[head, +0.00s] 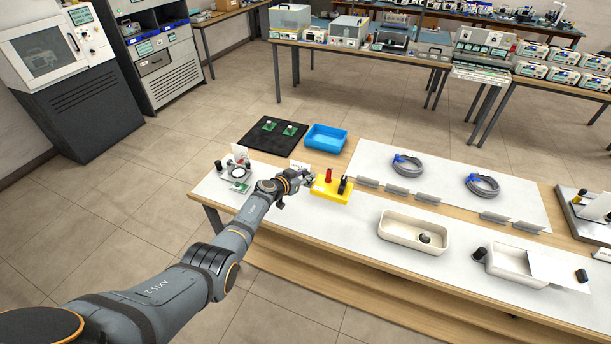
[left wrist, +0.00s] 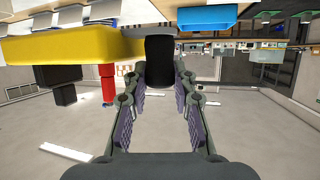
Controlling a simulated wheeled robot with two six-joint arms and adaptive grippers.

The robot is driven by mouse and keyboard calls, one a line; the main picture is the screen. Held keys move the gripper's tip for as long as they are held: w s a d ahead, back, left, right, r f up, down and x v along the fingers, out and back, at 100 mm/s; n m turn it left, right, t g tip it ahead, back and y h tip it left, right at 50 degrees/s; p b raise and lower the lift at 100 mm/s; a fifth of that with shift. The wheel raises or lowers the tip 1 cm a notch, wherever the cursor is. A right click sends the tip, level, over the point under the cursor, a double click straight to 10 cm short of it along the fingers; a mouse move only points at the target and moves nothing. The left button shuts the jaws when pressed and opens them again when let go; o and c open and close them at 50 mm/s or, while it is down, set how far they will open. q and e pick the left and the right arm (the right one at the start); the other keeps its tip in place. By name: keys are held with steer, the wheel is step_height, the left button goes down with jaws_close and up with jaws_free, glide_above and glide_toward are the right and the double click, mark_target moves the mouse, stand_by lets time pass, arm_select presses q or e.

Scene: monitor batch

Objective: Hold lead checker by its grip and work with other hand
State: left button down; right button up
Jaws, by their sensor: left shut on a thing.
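The lead checker (head: 331,190) is a yellow block with a red post and a black post on top, standing on the white-topped bench. In the left wrist view, which looks inverted, the yellow block (left wrist: 70,46) fills the upper left. My left gripper (head: 309,179) is at the block's left end. In the left wrist view its fingers (left wrist: 160,82) are closed around a dark cylindrical grip (left wrist: 160,60) beside the yellow block. The exact joint between grip and block is hidden. My right gripper is in neither view.
Two coiled grey cables (head: 408,168) (head: 482,188) with blue plugs lie right of the checker. A cream tray (head: 395,239) stands in front of them. A blue bin (head: 325,140) and black mat (head: 257,138) with green boards are behind. A round fixture (head: 238,172) stands left.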

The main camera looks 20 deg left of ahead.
arm_select(q)
steer(key=shift+f+b, duration=1.6)
steer(key=shift+f, duration=0.4)
steer(key=shift+f+b, duration=3.5)
steer(key=shift+f, duration=0.45)
